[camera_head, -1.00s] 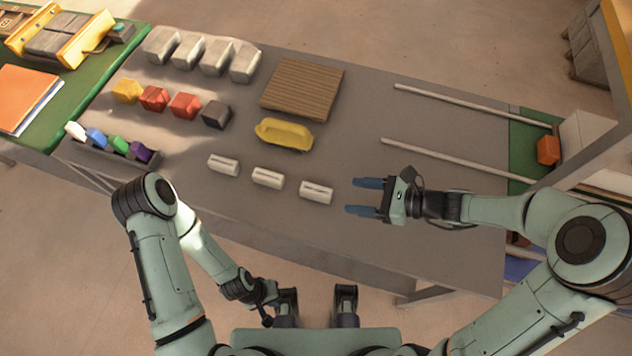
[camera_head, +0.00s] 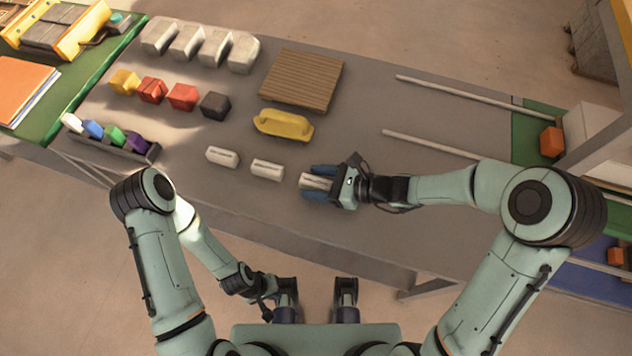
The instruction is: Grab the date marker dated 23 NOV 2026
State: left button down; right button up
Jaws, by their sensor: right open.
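Three small white blocks, which look like the date markers, lie in a slanting row on the grey table: a left one (camera_head: 222,157), a middle one (camera_head: 267,169) and a right one (camera_head: 314,182). Each has a dark line on top, and the dates are too small to read. My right gripper (camera_head: 316,183) is open, with its blue fingers on either side of the right marker. I cannot tell whether they touch it. My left gripper (camera_head: 267,292) is low in front of the table, away from the markers, and its fingers are not clear.
A yellow handled piece (camera_head: 284,125) and a wooden board (camera_head: 302,80) lie behind the markers. Coloured blocks (camera_head: 183,97), grey blocks (camera_head: 215,50) and a rack of coloured pieces (camera_head: 110,147) stand left. Two pale rails (camera_head: 432,145) lie right; the table between is clear.

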jog(key=c, duration=1.1)
jog(key=shift+o, duration=0.2)
jog(key=shift+r, duration=0.1)
